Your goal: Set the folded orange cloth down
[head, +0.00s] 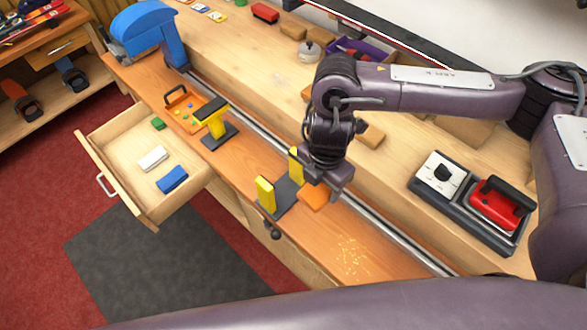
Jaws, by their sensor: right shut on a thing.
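The folded orange cloth (313,199) is a small flat pad under my right gripper (326,184), whose arm comes in from the right. The right gripper is shut on the cloth, partly covering it. The cloth is over the orange-brown front strip of the bench (375,237), just right of the yellow-posted vise (284,196). I cannot tell whether the cloth touches the bench. My left gripper is not in view.
An open drawer (127,172) juts out at left with blue, white and green blocks. A yellow stand (214,123) and an orange tray (187,118) sit further along. A red iron (497,206) rests at right. Yellowish crumbs (352,257) lie in front.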

